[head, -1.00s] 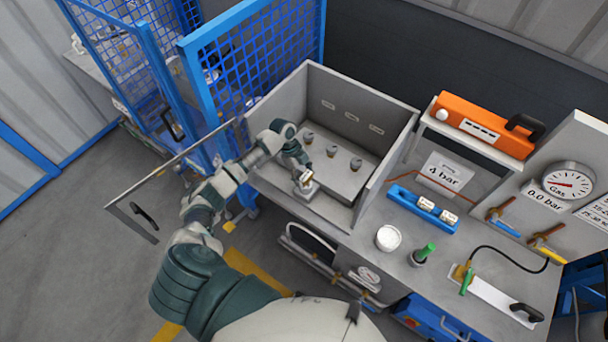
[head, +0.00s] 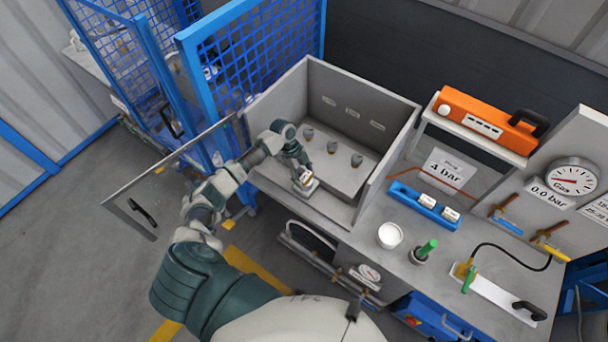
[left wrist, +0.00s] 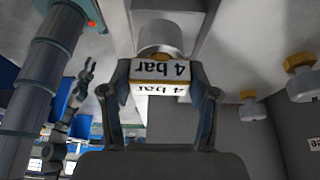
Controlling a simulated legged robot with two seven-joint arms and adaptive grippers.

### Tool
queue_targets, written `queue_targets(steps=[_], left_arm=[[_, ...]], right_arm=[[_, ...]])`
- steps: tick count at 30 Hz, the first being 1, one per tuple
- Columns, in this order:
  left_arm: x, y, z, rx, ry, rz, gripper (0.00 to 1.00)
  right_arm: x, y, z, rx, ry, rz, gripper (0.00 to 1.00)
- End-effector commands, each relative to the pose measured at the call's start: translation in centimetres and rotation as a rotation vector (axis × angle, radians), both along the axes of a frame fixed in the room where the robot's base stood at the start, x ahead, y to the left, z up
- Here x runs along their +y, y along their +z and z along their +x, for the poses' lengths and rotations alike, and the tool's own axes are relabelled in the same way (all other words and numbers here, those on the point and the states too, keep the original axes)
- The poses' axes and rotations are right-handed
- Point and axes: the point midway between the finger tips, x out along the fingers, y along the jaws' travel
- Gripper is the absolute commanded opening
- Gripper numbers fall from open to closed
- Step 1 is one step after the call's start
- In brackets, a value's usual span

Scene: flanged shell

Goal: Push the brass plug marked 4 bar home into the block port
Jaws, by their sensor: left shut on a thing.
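The brass plug marked 4 bar (left wrist: 161,70) is between the fingers of my left gripper (left wrist: 165,88), which is shut on it. A grey cylindrical part (left wrist: 160,36) is right beyond the plug. The port is hidden, so I cannot tell how deep the plug sits.
To the right are a blue rack (head: 410,200) with labelled pieces, a white cup (head: 390,235), a green-topped tool (head: 427,249) and a gauge (head: 573,179). An open door panel (head: 165,172) stands at left.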

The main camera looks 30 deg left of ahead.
Motion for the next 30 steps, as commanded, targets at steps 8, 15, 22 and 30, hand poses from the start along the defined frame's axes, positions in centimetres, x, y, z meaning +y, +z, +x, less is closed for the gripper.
queue_targets(steps=[8,15,22,30], left_arm=[[0.0,-0.4,0.0,0.0,-0.001,0.0,0.85],[0.0,-0.4,0.0,0.0,0.0,0.0,0.89],[0.4,0.6,0.1,-0.001,-0.001,0.001,0.89],[2.8,5.8,0.3,-0.002,0.0,0.001,0.89]], right_arm=[[0.0,-0.2,0.0,0.0,0.0,0.0,0.4],[0.0,-0.2,0.0,0.0,-0.001,0.0,0.4],[0.1,-0.2,0.0,-0.001,-0.001,0.001,0.4],[0.1,-0.2,-0.1,-0.001,-0.001,0.001,0.4]])
